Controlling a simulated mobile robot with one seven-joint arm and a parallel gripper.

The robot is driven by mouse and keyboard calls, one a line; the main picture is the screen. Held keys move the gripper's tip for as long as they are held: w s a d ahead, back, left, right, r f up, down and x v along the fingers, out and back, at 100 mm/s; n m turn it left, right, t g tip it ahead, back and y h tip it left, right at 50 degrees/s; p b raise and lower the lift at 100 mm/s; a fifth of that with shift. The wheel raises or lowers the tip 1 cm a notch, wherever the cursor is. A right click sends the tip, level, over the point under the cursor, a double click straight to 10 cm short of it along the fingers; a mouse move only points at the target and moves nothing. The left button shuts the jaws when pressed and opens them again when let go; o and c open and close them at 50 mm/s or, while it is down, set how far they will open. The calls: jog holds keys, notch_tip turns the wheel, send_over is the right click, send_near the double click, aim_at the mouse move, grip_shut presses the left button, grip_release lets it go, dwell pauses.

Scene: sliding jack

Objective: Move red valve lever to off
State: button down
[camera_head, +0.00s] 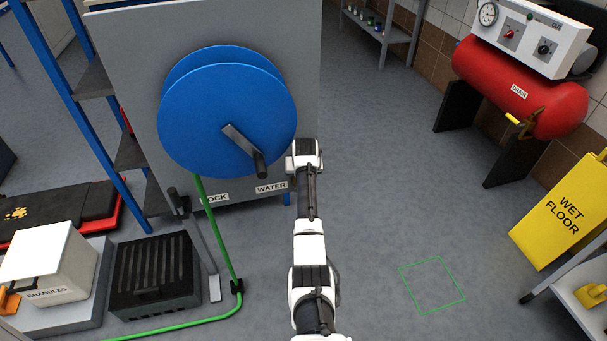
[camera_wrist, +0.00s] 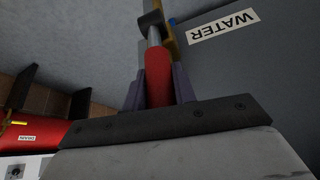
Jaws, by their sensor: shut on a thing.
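The red valve lever (camera_wrist: 158,72) shows in the wrist view as a red grip on a grey metal rod. The rod runs up to a dark fitting beside a brass-coloured part (camera_wrist: 171,38). My gripper (camera_wrist: 158,88) is shut on the red grip, with one dark finger on each side. The WATER label (camera_wrist: 222,27) is on the grey panel to the right of the lever in that view. In the head view the WATER label (camera_head: 271,188) is left of my arm's end, and the lever and fingers are hidden. No off marking can be made out.
A blue hose reel (camera_head: 215,110) with a crank (camera_head: 244,150) stands just left of my arm. A green hose (camera_head: 218,240) runs down to the floor. A red tank (camera_head: 510,90) and yellow wet floor sign (camera_head: 565,210) stand at right. Floor around the green square (camera_head: 432,286) is clear.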

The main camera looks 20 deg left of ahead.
dwell(0.4)
jog(key=c, duration=1.1)
grip_release()
jog(key=shift+w+a+f, duration=0.1)
jog(key=s+d+r+b, duration=0.1)
jog(key=s, duration=0.3)
jog(key=s+d+r+b, duration=0.1)
jog(key=s+d+r, duration=0.1)
jog(key=s, duration=0.3)
jog(key=s+d+r, duration=0.1)
jog(key=s+d, duration=0.1)
jog(key=s, duration=0.2)
jog(key=shift+s+d+r+b, duration=0.15)
jog(key=shift+d+r+b, duration=0.15)
jog(key=shift+b, duration=0.1)
